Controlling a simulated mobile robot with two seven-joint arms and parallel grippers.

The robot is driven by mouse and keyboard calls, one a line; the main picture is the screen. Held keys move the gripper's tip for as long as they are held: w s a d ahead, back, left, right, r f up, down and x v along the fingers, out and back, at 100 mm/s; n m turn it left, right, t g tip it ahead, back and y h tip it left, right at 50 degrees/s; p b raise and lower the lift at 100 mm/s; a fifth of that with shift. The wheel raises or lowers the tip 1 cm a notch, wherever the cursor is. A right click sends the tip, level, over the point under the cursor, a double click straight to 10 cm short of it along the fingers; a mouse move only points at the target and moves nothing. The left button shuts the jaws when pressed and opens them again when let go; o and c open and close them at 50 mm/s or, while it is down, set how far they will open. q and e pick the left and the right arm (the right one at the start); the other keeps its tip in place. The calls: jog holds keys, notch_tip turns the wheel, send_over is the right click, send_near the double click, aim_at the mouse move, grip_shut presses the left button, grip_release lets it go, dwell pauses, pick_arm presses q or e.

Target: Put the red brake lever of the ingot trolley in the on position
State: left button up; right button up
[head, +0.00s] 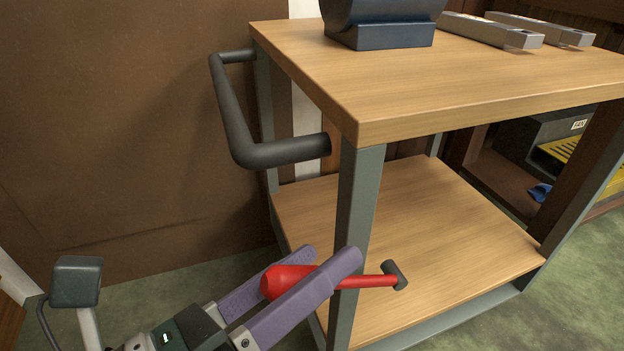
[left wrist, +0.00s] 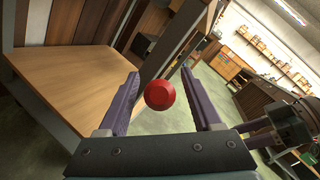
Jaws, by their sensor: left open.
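The ingot trolley (head: 360,120) has a wooden top, a lower wooden shelf and grey legs. Its red brake lever (head: 378,281) runs roughly level beside the near leg, with a thick red knob at the left and a dark pivot (head: 397,275) at the right. My left gripper (head: 333,252) is open, with its purple fingers on either side of the red knob. In the left wrist view the red knob (left wrist: 160,95) sits between the open fingers with gaps on both sides.
A black handle (head: 235,120) sticks out from the trolley's left side. A dark blue block (head: 380,30) and grey bars (head: 490,28) lie on the top. A brown wall (head: 120,120) stands behind at the left. Green floor (head: 590,270) is clear at the right.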

pick_arm(q)
jog(key=shift+w+d, duration=0.4)
jog(key=shift+d, duration=0.15)
grip_shut()
dwell(1.1)
